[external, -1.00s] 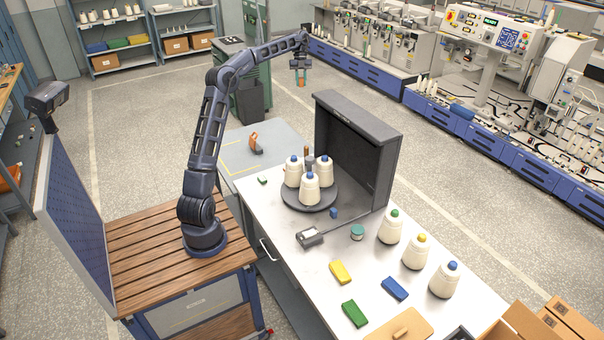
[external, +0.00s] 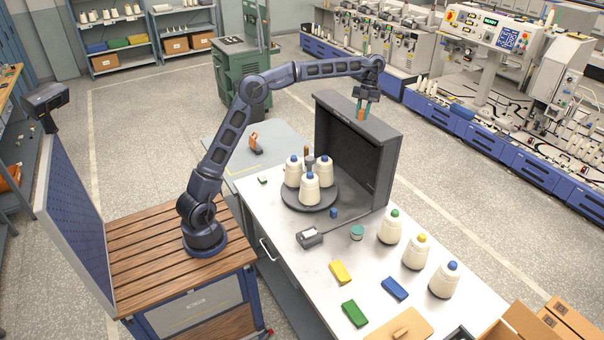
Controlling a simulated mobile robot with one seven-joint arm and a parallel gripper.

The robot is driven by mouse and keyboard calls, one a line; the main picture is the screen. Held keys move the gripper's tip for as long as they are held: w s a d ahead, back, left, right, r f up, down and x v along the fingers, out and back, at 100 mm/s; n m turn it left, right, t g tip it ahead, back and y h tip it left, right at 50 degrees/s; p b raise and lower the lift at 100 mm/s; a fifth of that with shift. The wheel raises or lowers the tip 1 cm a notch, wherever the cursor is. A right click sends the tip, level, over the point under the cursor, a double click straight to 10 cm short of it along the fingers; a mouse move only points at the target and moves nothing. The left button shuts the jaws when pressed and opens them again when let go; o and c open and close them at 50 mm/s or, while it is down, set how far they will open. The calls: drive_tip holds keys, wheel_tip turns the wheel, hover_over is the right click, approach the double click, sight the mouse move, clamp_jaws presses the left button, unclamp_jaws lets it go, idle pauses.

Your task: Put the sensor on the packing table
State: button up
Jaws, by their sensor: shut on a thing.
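My gripper (external: 366,102) is shut on a small orange-brown thing (external: 362,112), held in the air. In the picture it overlaps the top edge of the dark open-fronted booth (external: 388,150). The thing is too small to tell for sure that it is the sensor. The white-topped table (external: 280,265) below bears the booth and several bobbins. A lower grey table (external: 285,138) with yellow lines adjoins its far left end. No label shows which is the packing table.
Cones of yarn stand on a dark round turntable (external: 318,203) in front of the booth. More cones (external: 415,252) stand to the right. A grey device (external: 310,238) and yellow, green and blue blocks lie on the white top. An orange clamp-like thing (external: 254,143) is on the grey table.

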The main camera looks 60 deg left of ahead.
drive_tip(key=s+d+m+y, duration=0.1)
drive_tip(key=s+d+m, duration=0.15)
drive_tip(key=d, duration=0.65)
drive_tip(key=s+d+m, duration=0.1)
drive_tip(key=s+d, duration=0.2)
drive_tip(key=d, duration=0.6)
drive_tip(key=m+y, duration=0.1)
drive_tip(key=m, duration=0.2)
hover_over(366, 263)
drive_tip(key=w, duration=0.2)
drive_tip(key=f, duration=4.6)
drive_tip(key=shift+s, duration=0.2)
drive_tip(key=o, duration=0.8)
drive_tip(key=shift+o, duration=0.9)
